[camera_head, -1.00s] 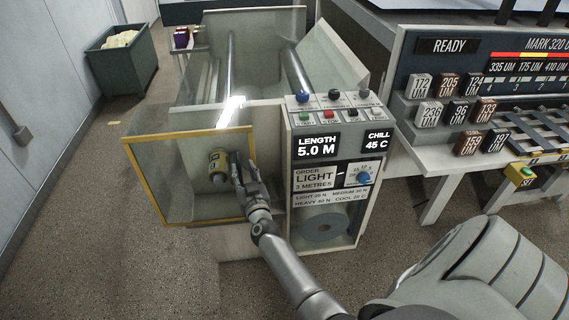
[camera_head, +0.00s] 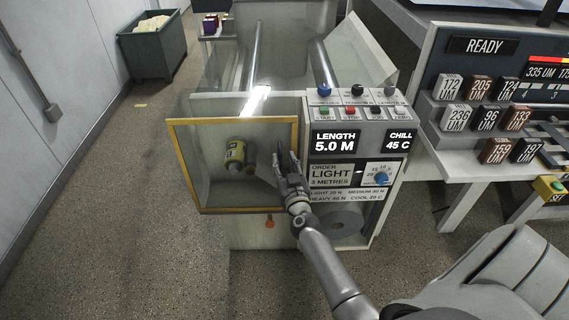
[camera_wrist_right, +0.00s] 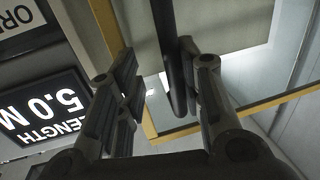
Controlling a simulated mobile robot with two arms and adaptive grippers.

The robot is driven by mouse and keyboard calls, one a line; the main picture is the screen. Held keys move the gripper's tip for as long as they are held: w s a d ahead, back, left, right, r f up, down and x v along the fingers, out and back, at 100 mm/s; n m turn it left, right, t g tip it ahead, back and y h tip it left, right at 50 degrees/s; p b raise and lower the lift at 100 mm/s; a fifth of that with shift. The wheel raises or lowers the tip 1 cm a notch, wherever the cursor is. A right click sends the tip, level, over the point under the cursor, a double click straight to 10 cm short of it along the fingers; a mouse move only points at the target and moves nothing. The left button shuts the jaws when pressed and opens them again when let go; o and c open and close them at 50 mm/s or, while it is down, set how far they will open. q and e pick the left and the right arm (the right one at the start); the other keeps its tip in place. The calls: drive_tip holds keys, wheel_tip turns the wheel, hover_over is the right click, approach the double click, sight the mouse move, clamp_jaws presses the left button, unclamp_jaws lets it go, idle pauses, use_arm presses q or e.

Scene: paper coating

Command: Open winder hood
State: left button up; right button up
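The winder hood (camera_head: 235,121) is a clear panel in a yellow frame at the left of the winder in the head view. A yellow-banded roll end (camera_head: 234,155) shows behind it. My right gripper (camera_head: 286,160) is at the hood's right edge. In the right wrist view the fingers of my right gripper (camera_wrist_right: 162,100) stand apart on either side of a dark bar (camera_wrist_right: 173,55) by the yellow frame (camera_wrist_right: 285,98). The bar is nearer the right finger; contact cannot be told. My left gripper is not in view.
The control panel (camera_head: 352,108), with buttons and displays reading 5.0 M and 45 C, stands just right of the gripper. A table with labelled blocks (camera_head: 490,117) is farther right. A dark green bin (camera_head: 153,48) stands back left. The floor left of the hood is clear.

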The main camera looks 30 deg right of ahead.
drive_tip(key=p+v, duration=0.3)
drive_tip(key=v, duration=0.9)
drive_tip(key=shift+p, duration=0.3)
idle(0.4)
drive_tip(key=shift+s+a, duration=0.1)
idle(0.3)
